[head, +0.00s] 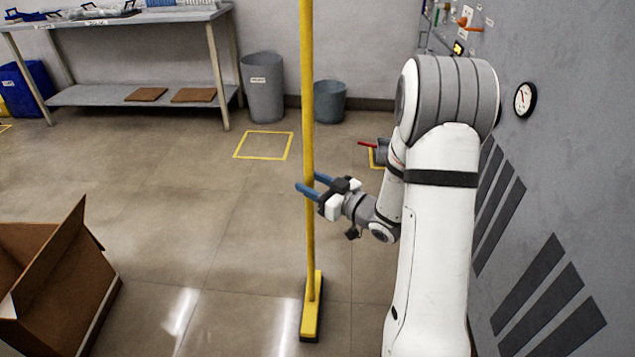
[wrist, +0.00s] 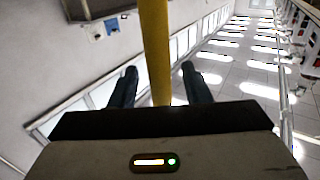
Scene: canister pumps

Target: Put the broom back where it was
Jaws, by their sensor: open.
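The broom (head: 308,120) stands upright on the floor in the middle of the head view, with a long yellow handle and a yellow block head (head: 312,308) with a dark underside. My gripper (head: 310,184) is at the handle's middle height, its blue fingers pointing left, one on each side of the handle. In the wrist view the yellow handle (wrist: 156,50) passes between the two dark fingertips (wrist: 159,80), with a gap visible on both sides. The jaws are open. The top of the handle is out of the head view.
An open cardboard box (head: 60,285) is at the lower left. A yellow floor square (head: 264,145) is empty. A grey wall with a gauge (head: 525,99) is on the right. The middle floor is clear.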

